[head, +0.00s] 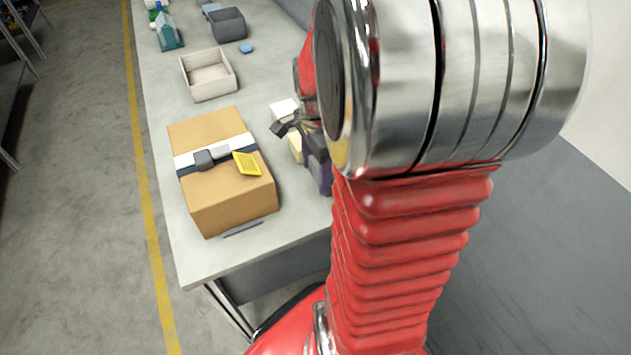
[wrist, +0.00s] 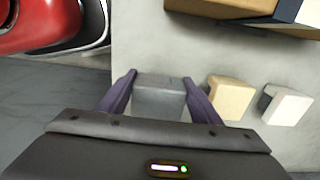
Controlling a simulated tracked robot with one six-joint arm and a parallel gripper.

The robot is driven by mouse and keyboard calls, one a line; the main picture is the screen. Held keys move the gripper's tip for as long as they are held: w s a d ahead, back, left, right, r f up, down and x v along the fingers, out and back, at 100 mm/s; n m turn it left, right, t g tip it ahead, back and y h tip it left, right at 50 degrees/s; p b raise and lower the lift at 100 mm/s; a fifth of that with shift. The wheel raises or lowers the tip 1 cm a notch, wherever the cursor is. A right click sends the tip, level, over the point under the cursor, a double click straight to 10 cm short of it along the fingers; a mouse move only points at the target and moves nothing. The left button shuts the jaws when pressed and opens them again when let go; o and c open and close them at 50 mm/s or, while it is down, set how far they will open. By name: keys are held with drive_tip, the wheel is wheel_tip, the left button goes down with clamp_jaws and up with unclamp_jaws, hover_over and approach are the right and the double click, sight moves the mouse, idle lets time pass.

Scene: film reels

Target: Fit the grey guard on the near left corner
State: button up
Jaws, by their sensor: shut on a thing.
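The grey guard (wrist: 158,97) is a block between the two purple fingers of my gripper (wrist: 159,84), which is shut on it. I cannot tell whether it touches the table. In the head view my gripper (head: 319,165) is at the right of the cardboard box (head: 230,207), partly behind my arm, and the guard is hidden there. The box is closed, with a white and dark band across its top. Its near left corner shows bare in the head view. Part of the box also shows at the top right of the wrist view (wrist: 220,7).
A cream guard (wrist: 230,97) and a white guard (wrist: 287,105) stand beside the gripper. A yellow card (head: 247,164) and a grey buckle (head: 205,159) lie on the box. A grey strip (head: 243,229) lies before it. An open tray (head: 206,91) stands farther back.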

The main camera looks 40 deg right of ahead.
drive_tip(key=shift+f, duration=2.2)
drive_tip(key=shift+f, duration=0.2)
drive_tip(key=o, duration=1.1)
drive_tip(key=shift+c, duration=0.2)
drive_tip(key=shift+r, duration=0.1)
drive_tip(key=r, duration=1.3)
drive_tip(key=shift+s+a+r, duration=0.15)
drive_tip(key=shift+s+r, duration=0.05)
drive_tip(key=shift+r, duration=0.15)
